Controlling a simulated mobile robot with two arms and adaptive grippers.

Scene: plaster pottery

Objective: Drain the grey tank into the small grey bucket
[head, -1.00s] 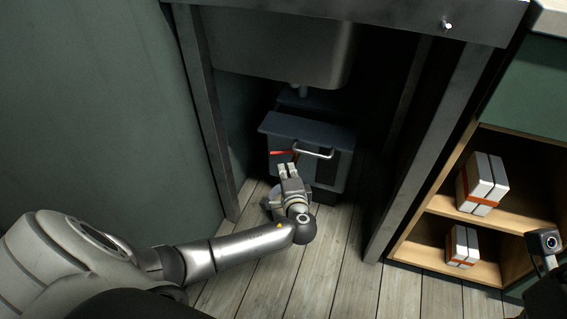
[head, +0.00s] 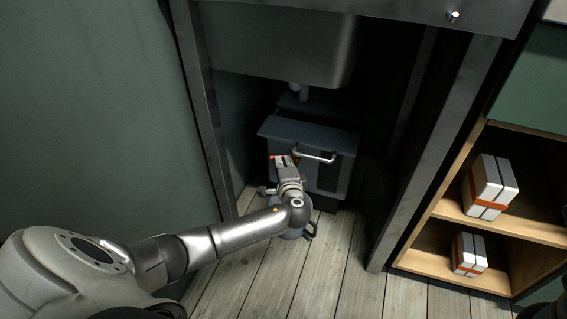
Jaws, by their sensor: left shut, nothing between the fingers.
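The grey tank (head: 340,138) is a dark blue-grey box with a lid and a pale bar handle (head: 314,154). It stands on the floor under the metal sink. My left gripper (head: 280,162) is shut and empty at the tank's front, left of the bar handle. A small red piece (head: 272,157), seemingly a lever, shows at its fingertips; I cannot tell whether they touch. The small grey bucket (head: 292,234) seems to be low in front of the tank, mostly hidden behind my left wrist. No liquid is visible. My right gripper is not in view.
The sink basin (head: 280,45) hangs above the tank, with a drain pipe (head: 299,91) below it. Metal legs (head: 430,150) flank the opening. At right, a wooden shelf (head: 490,228) holds white boxes (head: 491,190) with orange bands. The plank floor in front is clear.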

